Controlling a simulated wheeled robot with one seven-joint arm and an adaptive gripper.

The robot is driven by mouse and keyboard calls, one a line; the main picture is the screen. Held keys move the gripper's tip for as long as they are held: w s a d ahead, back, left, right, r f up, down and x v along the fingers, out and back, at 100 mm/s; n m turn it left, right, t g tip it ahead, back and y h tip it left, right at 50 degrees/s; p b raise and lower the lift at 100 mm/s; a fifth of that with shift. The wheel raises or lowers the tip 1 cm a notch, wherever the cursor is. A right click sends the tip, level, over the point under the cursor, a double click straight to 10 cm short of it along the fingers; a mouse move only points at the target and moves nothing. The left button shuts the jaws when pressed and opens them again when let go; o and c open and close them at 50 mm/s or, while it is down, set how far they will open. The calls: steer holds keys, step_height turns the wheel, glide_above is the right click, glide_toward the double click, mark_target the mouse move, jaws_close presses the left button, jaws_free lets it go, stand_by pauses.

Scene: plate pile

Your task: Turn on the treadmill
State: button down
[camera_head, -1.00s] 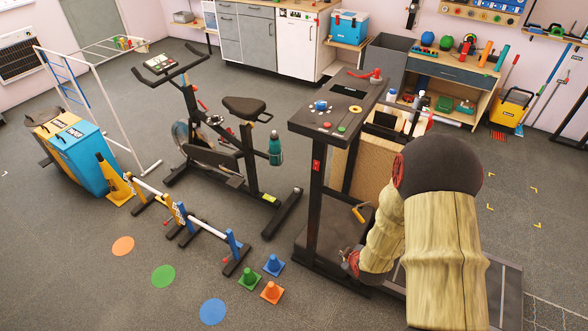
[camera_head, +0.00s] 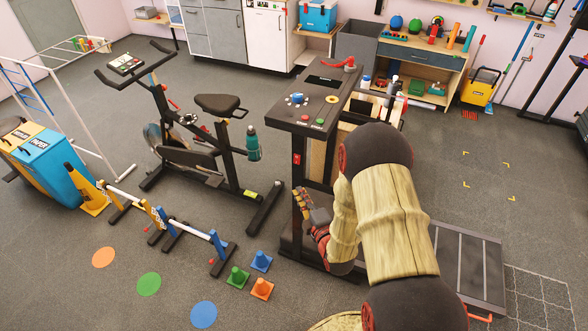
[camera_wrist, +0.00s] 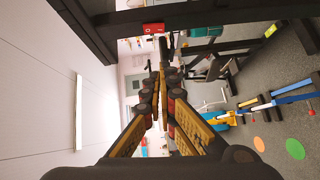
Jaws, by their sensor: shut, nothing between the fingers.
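The treadmill stands right of centre in the head view, with a dark console (camera_head: 285,113) on uprights over a low dark deck (camera_head: 452,262). The console carries a red button, a green button, a blue knob, a yellow ring and a red lever. A small red switch (camera_head: 296,159) sits on the near upright below the console. It also shows in the wrist view (camera_wrist: 153,28), just beyond my fingertips. My gripper (camera_head: 299,193) is shut and empty, pointing up beside the upright, below the switch. A gap seems to remain between them. The wrist view shows the closed fingers (camera_wrist: 160,50).
An exercise bike (camera_head: 215,150) stands left of the treadmill. Small cones (camera_head: 261,261) and low hurdles (camera_head: 170,228) lie on the floor at front left. A workbench (camera_head: 425,58) is behind. The floor right of the treadmill is open.

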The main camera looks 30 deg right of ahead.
steer(key=b, duration=0.2)
glide_toward(297, 159)
steer(key=w+a+f, duration=0.2)
steer(key=w+a, duration=0.3)
steer(key=shift+w+d+b, duration=0.25)
steer(key=shift+w+d, duration=0.2)
steer(key=shift+d, duration=0.4)
steer(key=shift+w+d+b, duration=0.25)
steer(key=shift+w+d, duration=0.2)
steer(key=shift+d, duration=0.45)
steer(key=shift+b, duration=0.3)
